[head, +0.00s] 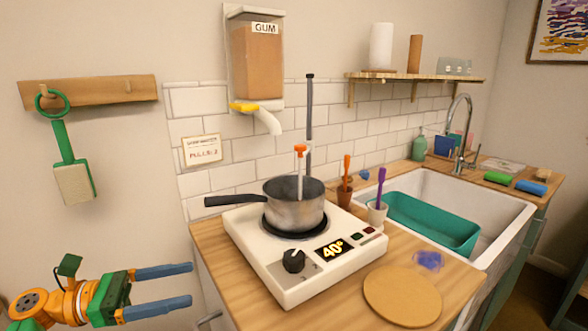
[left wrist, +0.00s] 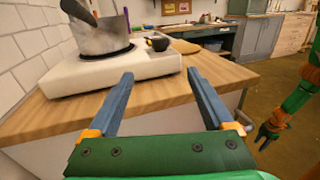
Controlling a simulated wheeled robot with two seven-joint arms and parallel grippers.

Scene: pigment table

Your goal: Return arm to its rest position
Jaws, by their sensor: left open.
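My left gripper (head: 188,285) is at the lower left of the head view, left of the wooden counter (head: 213,243). Its two blue fingers are apart with nothing between them, and they point to the right. In the left wrist view the same open fingers (left wrist: 160,74) show against the counter edge, with the white hot plate (left wrist: 118,72) beyond. My right arm (left wrist: 292,100) hangs at the right of the left wrist view. Its gripper (left wrist: 268,138) is small there, and its jaws are unclear. The right gripper does not show in the head view.
A steel saucepan (head: 293,212) with an orange-topped stick in it stands on the hot plate (head: 302,287), reading 40°. Its handle points left. A green-handled brush (head: 68,165) hangs above my left gripper. A round board (head: 402,296) lies at the counter's front.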

